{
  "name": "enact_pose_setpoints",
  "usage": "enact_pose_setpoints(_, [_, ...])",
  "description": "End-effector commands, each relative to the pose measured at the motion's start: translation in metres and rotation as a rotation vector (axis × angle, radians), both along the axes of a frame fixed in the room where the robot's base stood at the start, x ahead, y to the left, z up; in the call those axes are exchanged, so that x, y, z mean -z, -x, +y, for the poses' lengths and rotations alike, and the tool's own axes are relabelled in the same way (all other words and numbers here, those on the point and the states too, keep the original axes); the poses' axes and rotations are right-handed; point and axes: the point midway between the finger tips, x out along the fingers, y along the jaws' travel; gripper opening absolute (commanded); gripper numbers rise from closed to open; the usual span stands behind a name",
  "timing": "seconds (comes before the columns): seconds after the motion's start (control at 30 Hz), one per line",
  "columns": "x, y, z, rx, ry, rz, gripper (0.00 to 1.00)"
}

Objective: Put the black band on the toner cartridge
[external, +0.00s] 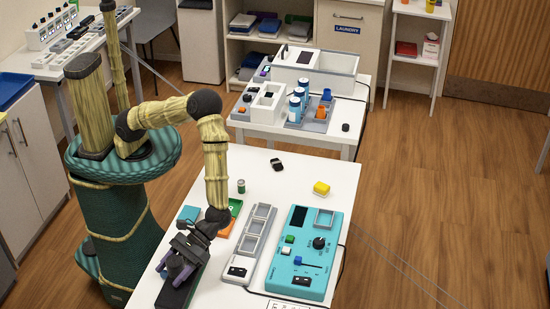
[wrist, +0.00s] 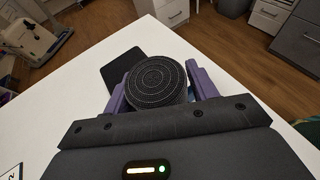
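My gripper (wrist: 158,75) is low over the near left of the white table, with its purple fingers (external: 176,264) pointing down. In the wrist view a black round piece (wrist: 157,82) with a ribbed top sits between the fingers, which appear to press on both sides. I cannot tell for sure whether it is the band or part of the cartridge. A flat dark slab (wrist: 137,66) lies just beyond it; a long black body (external: 178,291) shows under my gripper in the external view. A small black object (external: 277,164) lies alone farther back on the table.
A grey tray strip (external: 262,225) and a teal panel (external: 280,262) with knobs stand to the right.

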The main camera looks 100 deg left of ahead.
Motion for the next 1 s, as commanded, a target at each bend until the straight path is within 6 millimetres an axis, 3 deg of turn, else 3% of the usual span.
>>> enact_pose_setpoints(0.47, [-0.005,-0.003,0.004,-0.002,-0.001,-0.001,0.68])
enact_pose_setpoints(1.0, [-0.041,-0.043,0.082,-0.003,0.0,-0.003,0.68])
